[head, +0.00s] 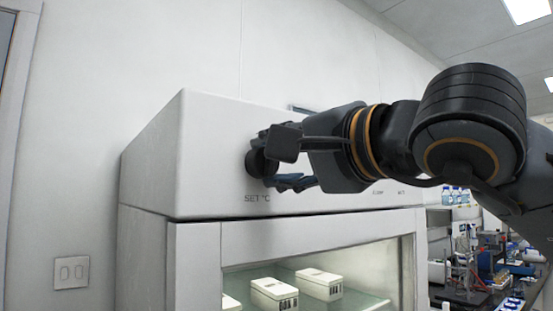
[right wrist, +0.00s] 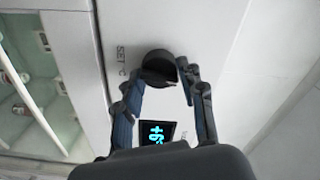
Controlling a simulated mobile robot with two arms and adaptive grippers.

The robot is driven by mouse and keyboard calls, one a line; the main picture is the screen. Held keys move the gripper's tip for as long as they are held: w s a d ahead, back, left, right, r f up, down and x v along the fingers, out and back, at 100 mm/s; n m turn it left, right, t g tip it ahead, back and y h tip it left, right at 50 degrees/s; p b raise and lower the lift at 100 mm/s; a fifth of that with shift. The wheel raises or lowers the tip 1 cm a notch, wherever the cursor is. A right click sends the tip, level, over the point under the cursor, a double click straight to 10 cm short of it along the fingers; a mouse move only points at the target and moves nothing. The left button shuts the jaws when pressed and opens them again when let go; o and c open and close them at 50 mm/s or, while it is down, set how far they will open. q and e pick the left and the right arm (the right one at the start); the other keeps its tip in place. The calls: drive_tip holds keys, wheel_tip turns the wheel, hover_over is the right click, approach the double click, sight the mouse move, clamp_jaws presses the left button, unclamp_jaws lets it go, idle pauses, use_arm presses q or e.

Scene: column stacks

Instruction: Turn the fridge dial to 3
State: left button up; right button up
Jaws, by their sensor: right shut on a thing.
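The fridge (head: 215,205) is a white cabinet with a glass front. Its black round dial (head: 257,163) sits on the upper panel above the "SET °C" label, partly hidden by my right gripper (head: 276,164). In the right wrist view the dial (right wrist: 158,66) is between the fingertips of my right gripper (right wrist: 160,78), which is shut on it. A small display (right wrist: 157,133) with cyan characters, seen sideways and partly covered by the gripper, seems to read +9 or similar. The dial's number marks cannot be read. My left gripper is not in view.
White boxes (head: 322,284) stand on a glass shelf inside the fridge. A wall switch (head: 71,272) is at the lower left. A cluttered lab bench with bottles (head: 456,195) lies at the right.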

drive_tip(key=shift+n, duration=0.6)
drive_tip(key=o, duration=1.2)
drive_tip(key=shift+c, duration=0.2)
drive_tip(key=v, duration=1.2)
